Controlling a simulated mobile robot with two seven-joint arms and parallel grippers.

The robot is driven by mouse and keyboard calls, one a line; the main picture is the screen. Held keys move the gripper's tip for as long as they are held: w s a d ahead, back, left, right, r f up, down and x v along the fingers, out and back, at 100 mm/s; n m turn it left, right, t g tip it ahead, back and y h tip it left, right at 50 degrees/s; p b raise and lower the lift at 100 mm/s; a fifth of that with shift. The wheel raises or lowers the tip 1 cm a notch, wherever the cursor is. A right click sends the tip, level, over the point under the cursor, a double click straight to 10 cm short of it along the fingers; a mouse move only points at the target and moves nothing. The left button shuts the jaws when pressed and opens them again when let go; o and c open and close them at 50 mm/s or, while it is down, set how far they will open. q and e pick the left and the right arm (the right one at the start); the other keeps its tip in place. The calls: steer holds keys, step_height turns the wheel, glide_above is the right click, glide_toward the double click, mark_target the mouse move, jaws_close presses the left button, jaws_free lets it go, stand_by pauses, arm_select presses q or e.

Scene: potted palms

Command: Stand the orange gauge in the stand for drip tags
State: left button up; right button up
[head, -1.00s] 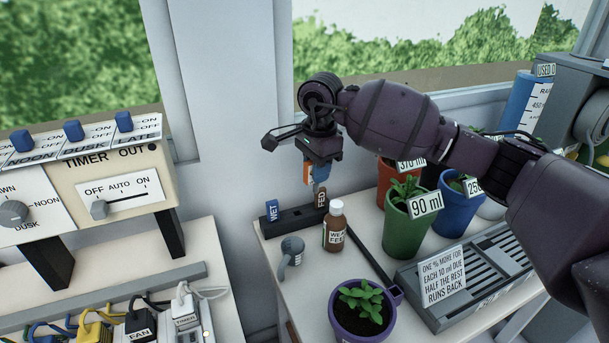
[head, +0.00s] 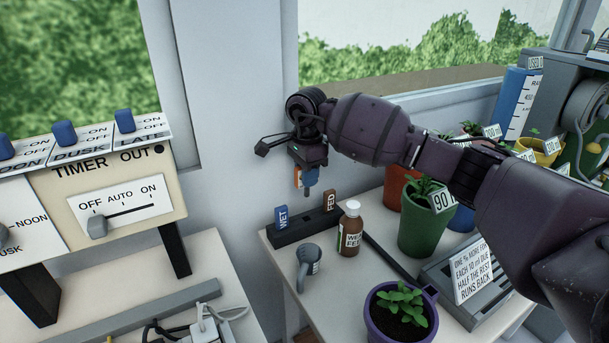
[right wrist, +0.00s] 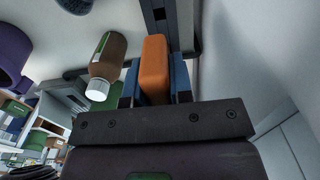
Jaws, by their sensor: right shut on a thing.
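My right gripper (head: 305,184) is shut on the orange gauge (head: 297,177), which shows only as a narrow strip beside the blue fingers. In the right wrist view the orange gauge (right wrist: 155,70) stands out between the two fingers. The stand for drip tags is a long black block (head: 304,230) at the table's back left corner. A blue WET tag (head: 281,217) stands at its left end and a brown FED tag (head: 330,201) towards its right end. The gripper hangs above the stand, between the tags in the picture. The gauge's lower end is hard to see.
A brown bottle with a white cap (head: 350,231) stands close to the stand's right end. A purple pot (head: 401,312) and a green pot (head: 424,228) stand further right. The wall and window are just behind.

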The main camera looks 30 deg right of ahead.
mark_target(306, 194)
steer(key=shift+f, duration=0.85)
steer(key=shift+f+b, duration=0.4)
steer(key=shift+f, duration=1.2)
steer(key=shift+f+b, duration=0.35)
steer(key=shift+f, duration=0.2)
arm_select(q)
steer(key=shift+f, duration=0.6)
steer(key=shift+s, duration=0.25)
arm_select(e)
steer(key=shift+r, duration=0.1)
arm_select(q)
steer(key=shift+s+f, duration=0.1)
steer(key=shift+f, duration=0.05)
arm_select(e)
steer(key=shift+f, duration=0.2)
